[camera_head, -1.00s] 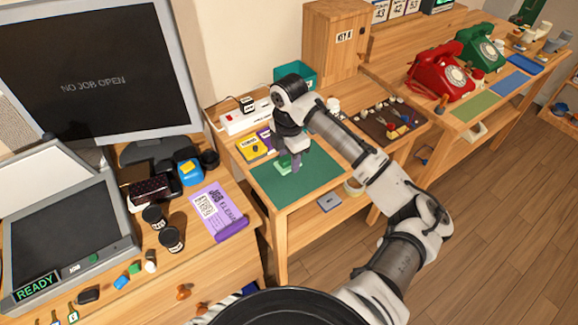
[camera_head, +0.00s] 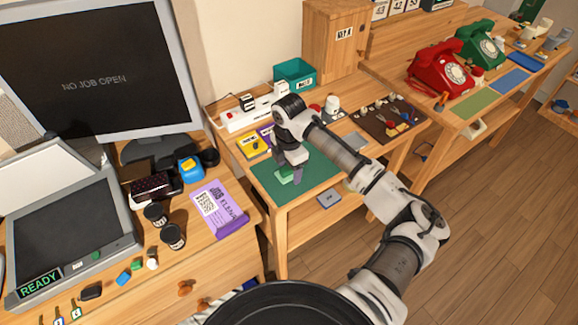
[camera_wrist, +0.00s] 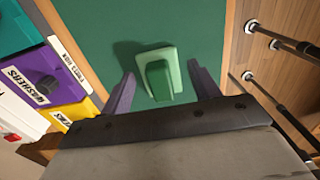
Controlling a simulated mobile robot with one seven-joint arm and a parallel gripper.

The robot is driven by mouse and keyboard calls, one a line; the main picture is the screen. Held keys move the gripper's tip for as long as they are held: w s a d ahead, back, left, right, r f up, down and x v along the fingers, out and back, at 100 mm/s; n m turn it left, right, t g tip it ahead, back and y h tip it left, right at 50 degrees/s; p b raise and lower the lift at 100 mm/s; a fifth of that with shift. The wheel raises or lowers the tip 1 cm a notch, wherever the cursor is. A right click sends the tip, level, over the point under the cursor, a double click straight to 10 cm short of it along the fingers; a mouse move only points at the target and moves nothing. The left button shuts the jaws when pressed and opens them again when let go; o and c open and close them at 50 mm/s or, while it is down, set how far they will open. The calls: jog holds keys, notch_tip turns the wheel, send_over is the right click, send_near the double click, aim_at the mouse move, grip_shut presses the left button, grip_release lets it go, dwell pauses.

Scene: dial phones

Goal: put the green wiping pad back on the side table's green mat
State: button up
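The green wiping pad (camera_head: 284,178), a pale green block with a darker green grip, is on the side table's green mat (camera_head: 318,175), near its left part. In the wrist view the pad (camera_wrist: 171,55) appears to lie flat, with mat (camera_wrist: 205,30) on both sides of it. My gripper (camera_wrist: 162,90) is open, its two purple fingers spread either side of the pad's dark grip with a gap on each side. In the head view my gripper (camera_head: 290,172) is low over the mat and partly hides the pad.
Yellow and purple boxes (camera_head: 252,146) stand at the mat's left back, close to one finger in the wrist view. A teal bin (camera_head: 295,73) and power strip (camera_head: 243,118) are behind. A dark tool mat (camera_head: 388,118) lies to the right. The mat's right side is clear.

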jog(key=shift+o, duration=0.2)
notch_tip(320, 180, up, 12)
jog(key=b, duration=0.2)
jog(key=shift+r, duration=0.2)
dwell(0.4)
